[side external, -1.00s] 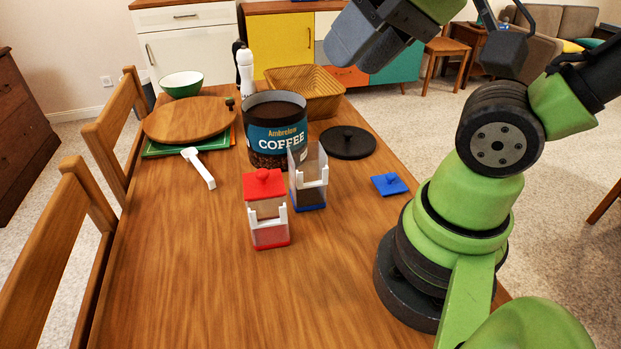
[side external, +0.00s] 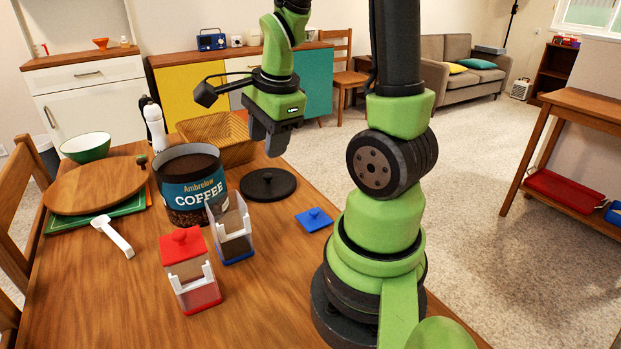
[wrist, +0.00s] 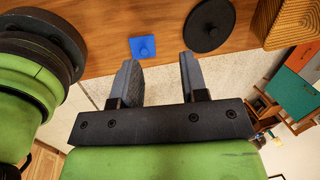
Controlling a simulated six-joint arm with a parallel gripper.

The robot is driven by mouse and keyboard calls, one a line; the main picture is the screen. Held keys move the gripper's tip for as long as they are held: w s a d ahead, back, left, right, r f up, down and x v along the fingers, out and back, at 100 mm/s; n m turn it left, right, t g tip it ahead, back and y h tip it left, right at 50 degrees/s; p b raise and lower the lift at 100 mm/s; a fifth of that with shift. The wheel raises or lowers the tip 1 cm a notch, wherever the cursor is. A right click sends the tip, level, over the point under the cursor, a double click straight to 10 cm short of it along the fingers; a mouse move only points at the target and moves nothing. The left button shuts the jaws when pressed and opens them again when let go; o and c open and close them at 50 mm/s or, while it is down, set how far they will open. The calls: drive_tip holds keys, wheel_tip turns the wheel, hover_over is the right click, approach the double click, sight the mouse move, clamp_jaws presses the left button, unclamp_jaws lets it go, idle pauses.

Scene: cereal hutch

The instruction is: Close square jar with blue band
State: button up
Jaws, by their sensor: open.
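The square jar with the blue band (side external: 232,235) stands upright and uncovered on the table, beside the coffee tin. It is clear-walled, with something dark inside. Its blue square lid (side external: 314,219) with a small knob lies flat on the table to the right of the jar. The lid also shows in the wrist view (wrist: 143,48), beyond my fingers and to the left. My gripper (side external: 270,143) is open and empty, raised above the table's right edge, apart from the lid and jar. The gripper also shows in the wrist view (wrist: 160,75).
A similar jar with a red lid on (side external: 188,270) stands just left of the blue-banded jar. The coffee tin (side external: 192,190) is behind it. A black round lid (side external: 268,184) lies behind the blue lid. A wicker basket (side external: 215,133) stands farther back. The front table is clear.

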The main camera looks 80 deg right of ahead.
drive_tip(key=s+d+f+m+g, duration=0.2)
drive_tip(key=s+d+f+m, duration=0.1)
drive_tip(key=d+f+m, duration=0.4)
drive_tip(key=m+y, duration=0.1)
drive_tip(key=m, duration=0.6)
hover_over(314, 210)
drive_tip(key=shift+g, duration=0.3)
wheel_tip(314, 210, down, 4)
drive_tip(key=shift+f, duration=0.1)
drive_tip(key=shift+a+f, duration=0.1)
drive_tip(key=shift+f, duration=2.05)
drive_tip(key=shift+f, duration=0.1)
drive_tip(key=shift+f, duration=1.8)
drive_tip(key=shift+r, duration=0.1)
drive_tip(key=shift+c, duration=0.2)
drive_tip(key=c, duration=0.7)
drive_tip(key=shift+r, duration=0.1)
